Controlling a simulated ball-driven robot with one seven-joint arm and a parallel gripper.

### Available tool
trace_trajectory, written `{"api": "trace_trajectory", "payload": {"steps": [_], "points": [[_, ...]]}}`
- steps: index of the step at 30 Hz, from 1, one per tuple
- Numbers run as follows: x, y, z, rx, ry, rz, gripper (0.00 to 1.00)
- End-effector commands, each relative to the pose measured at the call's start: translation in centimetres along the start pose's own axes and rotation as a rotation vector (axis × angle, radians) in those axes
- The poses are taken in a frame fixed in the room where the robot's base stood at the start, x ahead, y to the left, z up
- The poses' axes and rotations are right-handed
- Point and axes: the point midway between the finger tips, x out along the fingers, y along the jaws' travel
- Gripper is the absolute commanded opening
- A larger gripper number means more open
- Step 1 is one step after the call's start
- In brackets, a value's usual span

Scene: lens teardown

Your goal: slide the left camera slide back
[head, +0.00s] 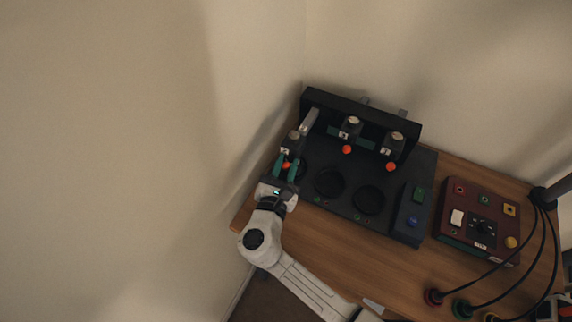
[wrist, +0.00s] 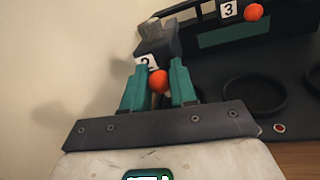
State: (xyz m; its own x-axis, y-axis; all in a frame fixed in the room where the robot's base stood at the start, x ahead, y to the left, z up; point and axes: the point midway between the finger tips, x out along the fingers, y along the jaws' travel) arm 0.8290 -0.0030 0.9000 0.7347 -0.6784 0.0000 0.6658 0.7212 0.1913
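The left camera slide (head: 292,143) is a dark block on a pale rail, with a white label and an orange knob (head: 286,166) on its front. It stands farther forward than the two other slides. My gripper (head: 286,168) is at this slide, its teal fingers on either side of the knob. In the wrist view, the slide (wrist: 158,45) shows a label reading 2, and the knob (wrist: 158,81) fills the gap between the fingertips. My gripper appears shut on the knob. The inner finger faces are partly hidden.
Two other slides with orange knobs, the middle one (head: 350,127) and the right one (head: 392,144), sit at the black back frame (head: 375,117). Dark rings (head: 329,182) lie on the board. A red control box (head: 480,220) and cables are to the right. A wall is close on the left.

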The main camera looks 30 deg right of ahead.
Motion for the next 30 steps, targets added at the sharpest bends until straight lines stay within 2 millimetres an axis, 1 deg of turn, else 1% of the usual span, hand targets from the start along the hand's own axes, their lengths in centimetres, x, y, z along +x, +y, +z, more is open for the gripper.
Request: {"api": "trace_trajectory", "payload": {"steps": [1,8,18,20,23,27,30], "points": [[0.0,0.0,0.0,0.0,0.0,0.0,0.22],[0.0,0.0,0.0,0.0,0.0,0.0,0.0],[0.0,0.0,0.0,0.0,0.0,0.0,0.0],[0.2,-0.1,0.0,0.0,0.0,-0.001,0.0],[1.8,-0.4,-0.1,0.001,-0.001,-0.004,0.0],[5.0,-1.1,-0.1,0.003,-0.002,-0.006,0.0],[6.8,-1.4,0.0,0.002,-0.002,-0.003,0.0]]}}
